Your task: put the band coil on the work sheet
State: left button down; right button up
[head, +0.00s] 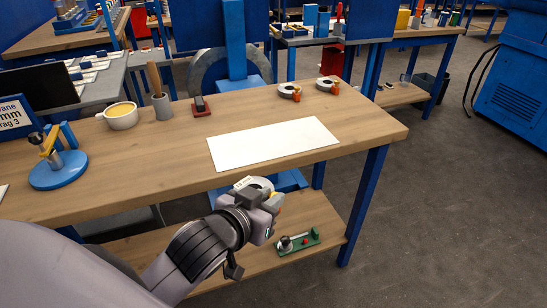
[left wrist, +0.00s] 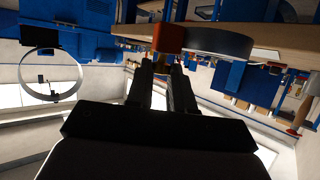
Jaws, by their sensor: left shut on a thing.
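The band coil (head: 263,185) is a grey-white ring with an orange piece, partly hidden behind my gripper in the head view. In the left wrist view its grey rim (left wrist: 222,42) and orange block (left wrist: 169,38) show at the fingertips. My left gripper (head: 268,196) is shut on the coil and holds it at the near side of the bench, short of the sheet. The white work sheet (head: 272,143) lies flat and bare on the wooden bench top. My right gripper is not in view.
Two similar coils with orange pieces (head: 289,91) (head: 327,85) lie at the back of the bench (head: 375,128). A green fixture (head: 298,243) sits on the lower shelf.

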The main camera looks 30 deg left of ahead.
aim_at(275, 140)
jog(key=u, duration=0.8)
jog(key=i+l+u, duration=0.1)
jog(key=u, duration=0.3)
jog(key=l+u, duration=0.8)
jog(key=l, duration=0.2)
jog(key=k+l+u, duration=0.1)
jog(key=l+u, duration=0.2)
jog(key=l, duration=1.05)
